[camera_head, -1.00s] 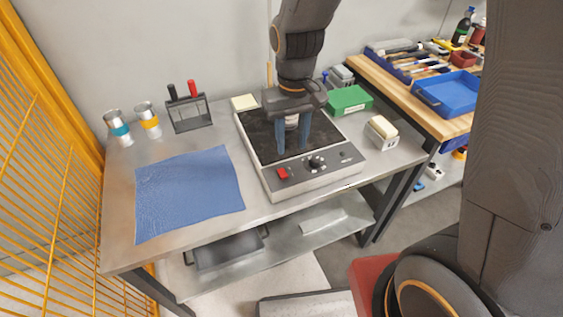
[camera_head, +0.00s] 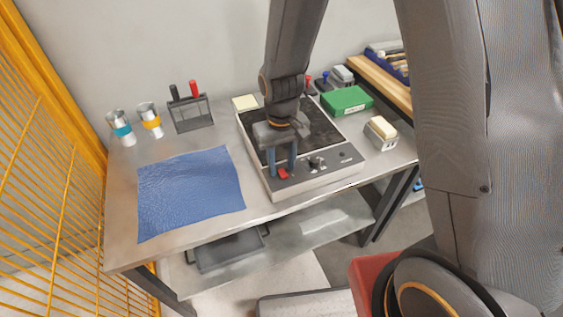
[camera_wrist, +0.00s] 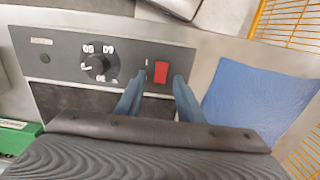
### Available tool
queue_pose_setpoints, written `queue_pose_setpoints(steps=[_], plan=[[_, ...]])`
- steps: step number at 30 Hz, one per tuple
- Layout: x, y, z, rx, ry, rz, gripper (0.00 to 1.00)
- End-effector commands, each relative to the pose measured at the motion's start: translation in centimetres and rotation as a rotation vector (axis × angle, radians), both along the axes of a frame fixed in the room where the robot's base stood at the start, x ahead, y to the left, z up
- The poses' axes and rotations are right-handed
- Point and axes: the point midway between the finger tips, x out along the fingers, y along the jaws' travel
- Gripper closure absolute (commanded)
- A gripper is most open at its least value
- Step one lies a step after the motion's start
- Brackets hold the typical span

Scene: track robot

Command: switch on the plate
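The hot plate (camera_head: 323,128) stands on the metal table, with a dark top and a grey front panel. On the panel are a red switch (camera_head: 283,173) and a dial knob (camera_head: 314,163). The wrist view also shows the red switch (camera_wrist: 161,72) and the knob (camera_wrist: 97,65). My gripper (camera_head: 282,174) is over the panel at the red switch. In the wrist view its two blue fingers (camera_wrist: 155,85) are apart, one on each side of the switch, with nothing between them held. I cannot tell whether the fingertips touch the panel.
A blue cloth (camera_head: 190,193) lies left on the table. Two cups (camera_head: 150,121) and a rack with red and black handles (camera_head: 191,112) stand behind it. A green box (camera_head: 347,100) and a cream-topped block (camera_head: 381,132) are to the right.

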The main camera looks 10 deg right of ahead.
Motion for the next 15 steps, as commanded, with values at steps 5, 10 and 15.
queue_pose_setpoints(steps=[5, 10, 15], plan=[[0.01, 0.0, 0.01, 0.0, 0.0, 0.0, 0.66], [0.0, -0.01, 0.02, 0.0, 0.0, 0.0, 0.94], [-0.02, -0.02, 0.03, 0.001, -0.002, 0.0, 1.0]])
